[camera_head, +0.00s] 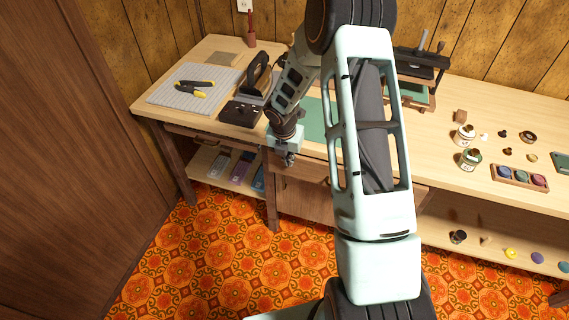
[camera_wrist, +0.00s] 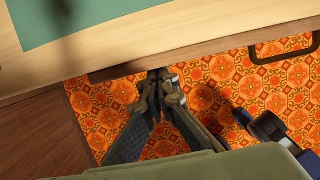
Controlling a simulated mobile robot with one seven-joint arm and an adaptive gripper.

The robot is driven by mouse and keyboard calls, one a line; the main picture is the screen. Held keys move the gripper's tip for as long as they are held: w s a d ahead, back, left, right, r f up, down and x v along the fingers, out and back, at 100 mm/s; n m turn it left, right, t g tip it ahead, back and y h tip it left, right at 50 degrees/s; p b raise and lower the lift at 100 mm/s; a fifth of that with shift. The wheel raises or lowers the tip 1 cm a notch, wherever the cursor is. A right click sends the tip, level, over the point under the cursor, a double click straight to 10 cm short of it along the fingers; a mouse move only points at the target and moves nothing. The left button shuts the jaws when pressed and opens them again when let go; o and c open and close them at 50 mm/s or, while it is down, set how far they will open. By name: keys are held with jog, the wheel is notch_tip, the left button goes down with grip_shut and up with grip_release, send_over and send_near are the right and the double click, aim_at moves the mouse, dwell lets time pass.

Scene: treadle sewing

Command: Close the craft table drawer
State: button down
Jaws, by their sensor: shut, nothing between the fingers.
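The craft table (camera_head: 447,140) has a light wooden top and runs along the panelled wall. Below its front edge, a brown wooden drawer front (camera_head: 300,194) shows beside my arm. My arm hides much of the front, so how far the drawer stands out is unclear. My gripper (camera_head: 289,160) is at the table's front edge, pointing down. In the wrist view, my gripper (camera_wrist: 158,76) is shut and empty, its fingertips close to the brown front strip (camera_wrist: 205,46); contact cannot be told. A dark handle (camera_wrist: 286,48) sticks out from that strip at right.
A lower shelf holds boxes (camera_head: 219,165). The patterned floor (camera_head: 205,250) in front is clear.

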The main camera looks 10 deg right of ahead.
jog(key=shift+w+d, duration=0.45)
jog(key=shift+w, duration=0.3)
